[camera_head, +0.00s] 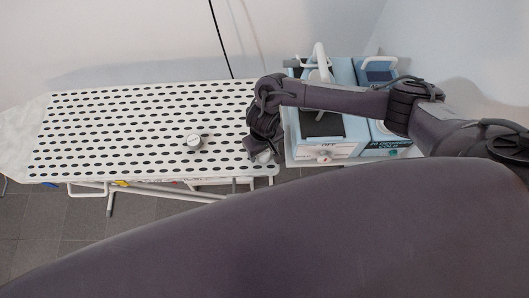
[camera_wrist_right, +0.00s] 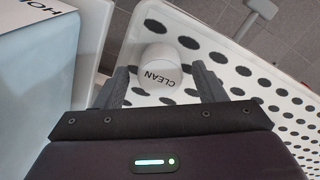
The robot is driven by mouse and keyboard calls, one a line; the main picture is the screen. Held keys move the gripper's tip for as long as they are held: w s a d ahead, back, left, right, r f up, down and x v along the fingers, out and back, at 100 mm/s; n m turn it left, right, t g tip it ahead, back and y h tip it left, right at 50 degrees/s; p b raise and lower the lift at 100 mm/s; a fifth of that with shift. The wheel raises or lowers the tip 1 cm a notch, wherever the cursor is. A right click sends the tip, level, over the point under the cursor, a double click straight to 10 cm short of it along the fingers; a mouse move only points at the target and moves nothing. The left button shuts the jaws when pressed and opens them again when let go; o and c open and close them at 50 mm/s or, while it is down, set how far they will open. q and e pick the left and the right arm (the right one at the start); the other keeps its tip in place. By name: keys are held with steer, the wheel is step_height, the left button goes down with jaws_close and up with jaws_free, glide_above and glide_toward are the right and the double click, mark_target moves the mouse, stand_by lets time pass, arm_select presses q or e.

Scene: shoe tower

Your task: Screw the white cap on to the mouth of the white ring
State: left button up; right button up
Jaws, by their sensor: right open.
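A white round piece marked CLEAN (camera_wrist_right: 160,75), which looks like the white cap, stands on the perforated table (camera_head: 90,130) near its right end. My right gripper (camera_wrist_right: 164,82) is open, with one finger on each side of this piece; I cannot tell whether they touch it. In the head view my right gripper (camera_head: 262,154) is over the table's right edge and largely hides the piece. A small white and dark round thing (camera_head: 195,141), probably the white ring, lies on the table to the left, apart from the gripper. My left gripper is not in view.
Pale blue machines (camera_head: 345,140) stand just right of the table, under my right arm. The table's left and middle are clear apart from the small round thing.

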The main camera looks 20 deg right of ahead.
steer(key=shift+c, duration=0.7)
steer(key=c, duration=1)
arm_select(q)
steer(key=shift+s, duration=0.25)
arm_select(e)
steer(key=shift+o, duration=0.2)
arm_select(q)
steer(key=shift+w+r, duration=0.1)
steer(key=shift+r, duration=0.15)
arm_select(e)
steer(key=shift+r, duration=0.2)
arm_select(q)
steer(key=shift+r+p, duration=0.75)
steer(key=shift+p, duration=0.25)
arm_select(e)
steer(key=shift+r, duration=0.5)
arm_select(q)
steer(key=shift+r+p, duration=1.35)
arm_select(e)
steer(key=shift+r, duration=1.05)
